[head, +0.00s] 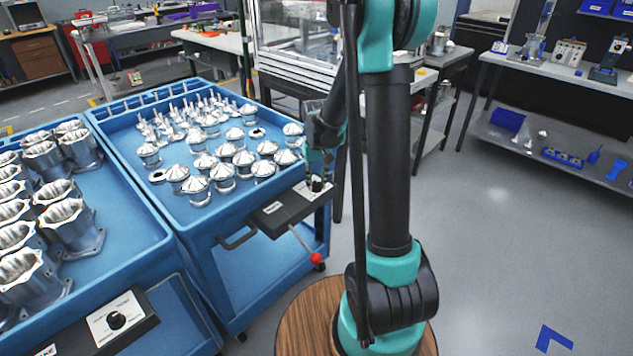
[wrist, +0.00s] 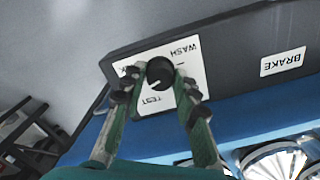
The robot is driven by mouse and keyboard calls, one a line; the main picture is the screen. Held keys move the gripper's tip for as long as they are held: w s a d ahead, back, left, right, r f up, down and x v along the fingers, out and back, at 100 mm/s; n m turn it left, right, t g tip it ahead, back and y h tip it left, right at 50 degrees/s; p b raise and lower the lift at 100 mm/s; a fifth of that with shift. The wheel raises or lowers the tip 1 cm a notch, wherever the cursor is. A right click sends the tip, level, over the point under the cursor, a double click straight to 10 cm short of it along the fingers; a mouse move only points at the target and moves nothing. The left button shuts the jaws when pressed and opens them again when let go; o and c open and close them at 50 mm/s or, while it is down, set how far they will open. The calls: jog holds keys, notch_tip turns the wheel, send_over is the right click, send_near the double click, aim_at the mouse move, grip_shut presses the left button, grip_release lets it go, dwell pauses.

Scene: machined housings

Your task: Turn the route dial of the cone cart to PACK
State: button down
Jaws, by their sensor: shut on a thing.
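The cone cart (head: 218,225) is a blue cart whose tray holds several silver cones. Its dark control panel (head: 272,219) is on the near right edge. The route dial (wrist: 160,70) is a round black knob on a white plate, upside down in the wrist view. WASH and TEST are readable on the plate; a third label at the left is mostly covered by a finger, only its end showing. My gripper (wrist: 158,88) is shut on the dial, one finger on each side. In the head view my gripper (head: 318,170) is over the panel. Where the dial points is unclear.
A lever with a red ball (head: 316,258) hangs below the panel, and a BRAKE label (wrist: 283,62) is beside the dial plate. A second blue cart with large housings (head: 70,215) and its own dial (head: 116,320) stands at the left.

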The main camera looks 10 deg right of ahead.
aim_at(317, 183)
jog(key=shift+m, duration=1.3)
jog(key=c, duration=2.3)
grip_release()
grip_shut()
jog(key=o, duration=1.2)
grip_release()
jog(key=shift+c, duration=0.2)
notch_tip(317, 183, up, 12)
